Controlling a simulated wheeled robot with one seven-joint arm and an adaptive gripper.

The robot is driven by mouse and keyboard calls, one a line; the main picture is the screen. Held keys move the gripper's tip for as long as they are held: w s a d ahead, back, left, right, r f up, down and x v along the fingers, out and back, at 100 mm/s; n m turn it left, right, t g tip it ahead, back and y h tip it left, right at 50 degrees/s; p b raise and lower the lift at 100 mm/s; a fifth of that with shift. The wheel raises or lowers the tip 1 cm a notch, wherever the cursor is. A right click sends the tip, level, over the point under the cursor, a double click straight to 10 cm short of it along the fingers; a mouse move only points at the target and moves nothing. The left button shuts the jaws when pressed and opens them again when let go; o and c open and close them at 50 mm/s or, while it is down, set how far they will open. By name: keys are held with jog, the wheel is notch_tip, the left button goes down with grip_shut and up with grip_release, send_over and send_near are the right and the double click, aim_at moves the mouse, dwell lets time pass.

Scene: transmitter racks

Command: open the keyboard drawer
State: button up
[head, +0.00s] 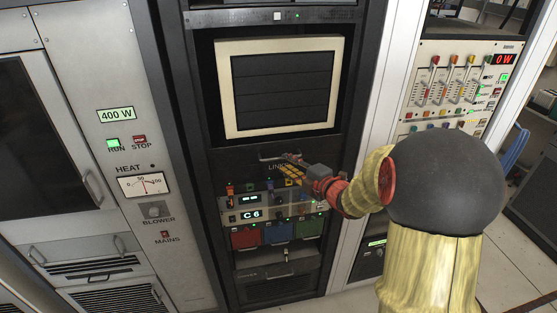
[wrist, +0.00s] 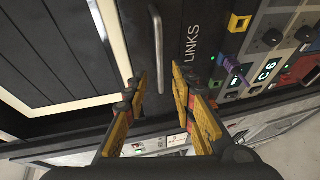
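A dark panel (head: 255,165) marked LINKS sits below the cream-framed screen and carries a grey bar handle (head: 272,156). In the wrist view the handle (wrist: 158,40) lies ahead of the fingertips, near the LINKS lettering. I cannot tell whether this panel is the keyboard drawer's front; it looks flush with the rack. My gripper (head: 291,166) is in front of the panel, by the handle's right end. In the wrist view my gripper (wrist: 156,84) is open, its yellow and black fingers apart with nothing held between them. Contact with the handle cannot be made out.
Below the panel is a control unit (head: 251,214) with a C6 display and coloured plugs, then coloured modules (head: 245,238) and a dark lower compartment (head: 265,275). The framed screen (head: 281,88) is above. Grey cabinets (head: 120,60) flank the rack at left.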

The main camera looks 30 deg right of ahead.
aim_at(279, 159)
jog(key=x, duration=0.6)
jog(key=shift+c, duration=1.3)
jog(key=c, duration=0.4)
grip_shut()
